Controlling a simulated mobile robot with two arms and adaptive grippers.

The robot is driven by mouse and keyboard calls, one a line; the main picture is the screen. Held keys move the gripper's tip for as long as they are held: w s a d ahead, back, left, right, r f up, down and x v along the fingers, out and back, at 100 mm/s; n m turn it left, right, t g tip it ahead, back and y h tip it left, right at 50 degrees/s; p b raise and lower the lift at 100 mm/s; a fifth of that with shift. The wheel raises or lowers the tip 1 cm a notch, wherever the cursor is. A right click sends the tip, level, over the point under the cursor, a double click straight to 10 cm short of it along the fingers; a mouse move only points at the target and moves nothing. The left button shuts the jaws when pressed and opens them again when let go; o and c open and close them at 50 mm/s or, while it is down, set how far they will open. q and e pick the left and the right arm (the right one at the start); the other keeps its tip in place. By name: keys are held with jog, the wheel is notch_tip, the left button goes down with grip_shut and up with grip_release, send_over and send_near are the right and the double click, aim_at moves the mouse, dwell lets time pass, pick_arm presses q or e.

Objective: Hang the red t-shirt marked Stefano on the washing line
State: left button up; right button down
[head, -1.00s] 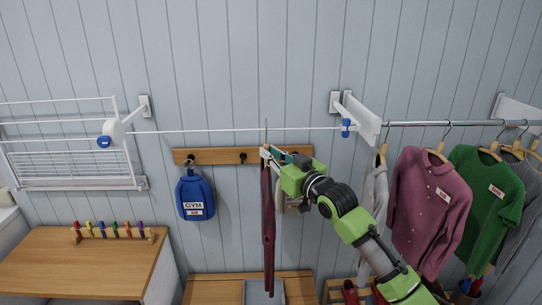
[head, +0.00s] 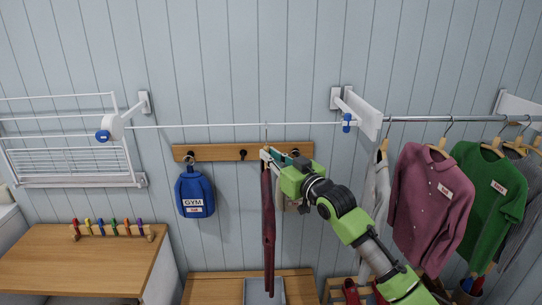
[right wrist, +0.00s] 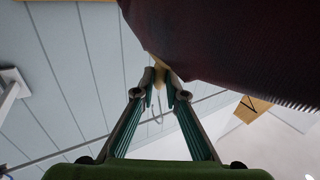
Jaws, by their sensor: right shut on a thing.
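A dark red garment (head: 268,230) hangs almost edge-on below my right gripper (head: 268,154) in the head view. Its marking cannot be read. In the right wrist view the garment (right wrist: 235,40) fills the top right, and the right gripper (right wrist: 166,88) is shut on its pale wooden hanger (right wrist: 159,72). The washing line (head: 220,127) runs taut from the white reel on the left to the bracket on the right. The hanger's thin hook reaches the line's height in the picture; I cannot tell whether it touches or rests on it. My left gripper is not in view.
Behind and below the line are a wooden peg rail (head: 215,153) and a blue gym bag (head: 194,192). A rod (head: 400,119) at right holds several hanging clothes, including a pink shirt (head: 430,205) and a green top (head: 488,190). A folding rack (head: 70,150) is at left.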

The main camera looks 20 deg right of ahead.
jog(key=c, duration=2)
grip_release()
jog(key=shift+f, duration=0.1)
jog(key=shift+s, duration=0.15)
jog(key=v, duration=1.1)
jog(key=shift+s+d, duration=0.15)
jog(key=shift+s, duration=0.2)
